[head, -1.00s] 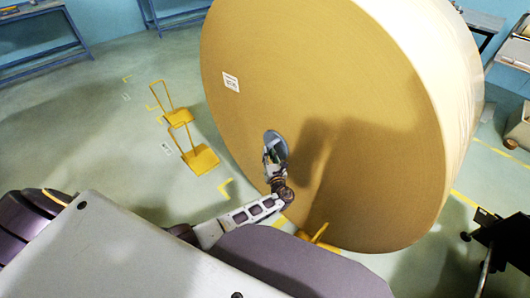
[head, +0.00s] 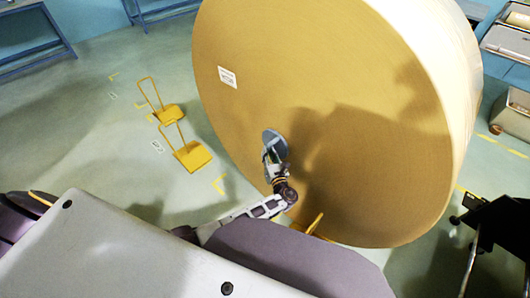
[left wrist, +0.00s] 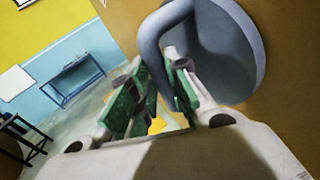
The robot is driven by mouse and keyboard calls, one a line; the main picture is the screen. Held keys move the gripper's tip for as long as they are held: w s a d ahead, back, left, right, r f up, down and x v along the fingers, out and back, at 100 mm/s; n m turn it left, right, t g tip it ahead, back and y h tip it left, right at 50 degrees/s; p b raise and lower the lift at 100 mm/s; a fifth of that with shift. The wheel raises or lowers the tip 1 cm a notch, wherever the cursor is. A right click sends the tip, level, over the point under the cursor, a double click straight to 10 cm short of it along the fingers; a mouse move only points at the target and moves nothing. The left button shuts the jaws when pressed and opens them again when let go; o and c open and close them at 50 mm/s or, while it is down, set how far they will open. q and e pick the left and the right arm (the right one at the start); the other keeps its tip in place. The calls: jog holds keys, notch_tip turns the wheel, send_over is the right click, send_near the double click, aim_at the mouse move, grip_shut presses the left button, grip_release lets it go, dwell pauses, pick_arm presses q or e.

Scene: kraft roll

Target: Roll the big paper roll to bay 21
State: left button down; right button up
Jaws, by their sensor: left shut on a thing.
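The big paper roll (head: 300,70) stands on its curved edge, its flat brown face turned toward me. It has a white label (head: 227,77) at upper left. A grey round plate (head: 272,138) sits on the face near the middle; it also shows in the left wrist view (left wrist: 232,50). A curved grey handle (left wrist: 150,42) stands out from that plate. My left gripper (head: 272,160) is at the plate, with its green-padded fingers (left wrist: 155,98) closed around the handle. My right gripper is not in view. A sign for bay 21 cannot be made out.
Two yellow stands (head: 192,156) (head: 168,113) are on the floor left of the roll, near yellow corner marks (head: 219,184). Another yellow piece (head: 315,224) is at the roll's foot. Blue tables (head: 35,50) line the back wall. A dark object (head: 495,225) is at right.

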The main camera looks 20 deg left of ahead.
pick_arm(q)
jog(key=shift+t, duration=0.3)
jog(key=d, duration=0.2)
jog(key=d+r, duration=0.1)
jog(key=d, duration=0.1)
jog(key=shift+s+d, duration=0.2)
jog(key=shift+d, duration=0.05)
jog(key=c, duration=1.8)
grip_release()
jog(key=shift+h, duration=0.3)
jog(key=o, duration=0.4)
jog(key=shift+w+d+f, duration=0.2)
jog(key=shift+w+f, duration=0.05)
jog(key=shift+o, duration=0.2)
jog(key=shift+a+r, duration=0.2)
jog(key=shift+r, duration=1.45)
jog(key=shift+a+r, duration=0.25)
jog(key=shift+r, duration=1.35)
jog(key=shift+a+r, duration=0.2)
jog(key=shift+r, duration=1.45)
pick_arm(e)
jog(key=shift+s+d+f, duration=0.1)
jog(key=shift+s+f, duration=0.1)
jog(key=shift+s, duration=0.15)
